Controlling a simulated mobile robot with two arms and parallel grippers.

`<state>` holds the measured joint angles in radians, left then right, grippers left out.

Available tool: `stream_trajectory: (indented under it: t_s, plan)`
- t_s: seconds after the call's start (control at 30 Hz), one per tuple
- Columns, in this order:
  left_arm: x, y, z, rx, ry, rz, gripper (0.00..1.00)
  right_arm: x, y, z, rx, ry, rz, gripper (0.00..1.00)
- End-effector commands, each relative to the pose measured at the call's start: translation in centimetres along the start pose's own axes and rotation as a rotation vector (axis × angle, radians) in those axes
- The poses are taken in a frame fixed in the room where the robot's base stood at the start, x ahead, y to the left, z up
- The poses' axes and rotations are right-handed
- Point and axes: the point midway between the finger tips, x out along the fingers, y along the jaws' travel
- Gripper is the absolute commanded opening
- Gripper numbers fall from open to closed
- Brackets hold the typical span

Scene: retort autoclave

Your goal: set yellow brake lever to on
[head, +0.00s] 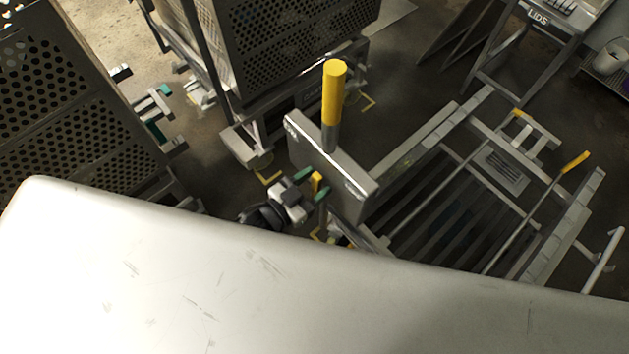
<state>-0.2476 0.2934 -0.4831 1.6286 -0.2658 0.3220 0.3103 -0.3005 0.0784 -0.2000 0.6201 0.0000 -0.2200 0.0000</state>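The yellow brake lever (334,88) is a thick yellow grip on a short grey rod. It stands nearly upright in this view, rising from the top of a grey box (352,178) at the cart's corner. Small markings sit near both ends of the box top, too small to read surely. My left gripper (314,184) is beside the box's left face, below the lever grip and apart from it. Its green-padded fingers are apart. A small yellow patch shows between them; I cannot tell what it belongs to. My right gripper is not in view.
A slatted cart frame (430,135) extends right of the box, with a thin yellow-tipped rod (575,162). A perforated basket cart (290,45) stands behind, another perforated basket (60,110) at left. A stand marked LIDS (537,17) is at upper right.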

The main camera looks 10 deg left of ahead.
Motion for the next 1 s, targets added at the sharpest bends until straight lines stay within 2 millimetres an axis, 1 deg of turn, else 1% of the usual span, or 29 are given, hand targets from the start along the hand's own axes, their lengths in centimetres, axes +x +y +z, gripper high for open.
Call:
stream_trajectory:
  t_s: [0.23,0.33,0.47,0.6,0.7,0.83,1.0]
  plan:
    - [-0.1,0.0,0.0,0.0,0.0,0.0,0.51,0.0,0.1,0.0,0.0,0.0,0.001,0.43]
    - [-0.9,0.0,0.1,0.0,-0.002,0.0,0.51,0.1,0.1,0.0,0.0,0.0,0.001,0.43]
    - [-3.1,0.1,0.2,0.0,-0.004,0.001,0.51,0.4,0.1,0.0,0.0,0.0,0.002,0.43]
    - [-6.1,0.1,0.2,-0.001,-0.005,0.001,0.51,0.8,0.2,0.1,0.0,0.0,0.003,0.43]
    - [-8.0,0.1,0.2,0.0,-0.004,0.001,0.51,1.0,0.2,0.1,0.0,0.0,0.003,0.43]
    - [-9.7,0.0,0.1,-0.001,-0.002,0.0,0.51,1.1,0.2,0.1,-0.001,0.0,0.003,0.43]
    - [-10.8,0.0,0.0,0.0,-0.001,0.0,0.51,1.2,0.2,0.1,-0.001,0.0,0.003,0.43]
